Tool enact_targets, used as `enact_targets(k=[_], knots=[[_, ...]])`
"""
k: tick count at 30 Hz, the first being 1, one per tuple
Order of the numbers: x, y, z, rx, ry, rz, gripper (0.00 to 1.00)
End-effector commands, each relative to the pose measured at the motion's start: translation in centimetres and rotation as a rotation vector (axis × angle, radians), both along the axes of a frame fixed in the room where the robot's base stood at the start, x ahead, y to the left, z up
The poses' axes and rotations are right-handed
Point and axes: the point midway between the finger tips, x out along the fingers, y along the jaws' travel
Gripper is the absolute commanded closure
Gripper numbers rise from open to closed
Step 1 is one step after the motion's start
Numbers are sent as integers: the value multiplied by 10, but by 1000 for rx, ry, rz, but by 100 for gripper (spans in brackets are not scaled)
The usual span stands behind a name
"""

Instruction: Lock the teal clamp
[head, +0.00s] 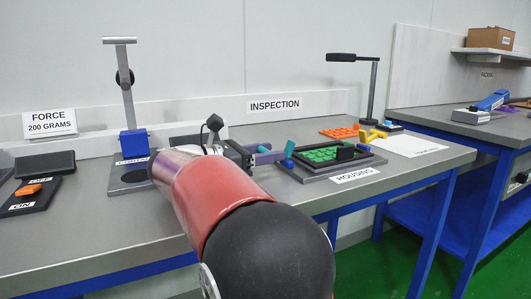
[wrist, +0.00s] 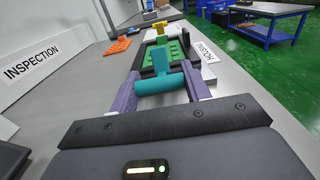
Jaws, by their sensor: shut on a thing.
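The teal clamp (wrist: 160,60) has an upright teal stem and a crossbar, forming a T in the wrist view. My gripper (wrist: 160,80) is shut on the crossbar, with one purple finger at each end. In the head view the clamp's teal end (head: 290,146) stands at the left edge of the dark housing (head: 358,164). My gripper (head: 266,154) is beside it, partly hidden by my arm. The housing holds a green studded block (head: 322,154). The clamp's lower end cannot be made out clearly.
Orange blocks (head: 340,131) and yellow pieces (head: 372,135) lie behind the housing. A black lamp-like stand (head: 374,90) rises at the back. A press stand (head: 133,145) and black switch panel (head: 38,192) are on the left. The bench's front right is clear.

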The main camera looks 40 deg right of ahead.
Motion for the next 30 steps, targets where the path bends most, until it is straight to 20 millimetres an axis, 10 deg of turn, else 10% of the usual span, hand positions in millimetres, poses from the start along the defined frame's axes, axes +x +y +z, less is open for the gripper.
enact_targets(k=[30], knots=[[-6,-28,32,703,-175,0,76]])
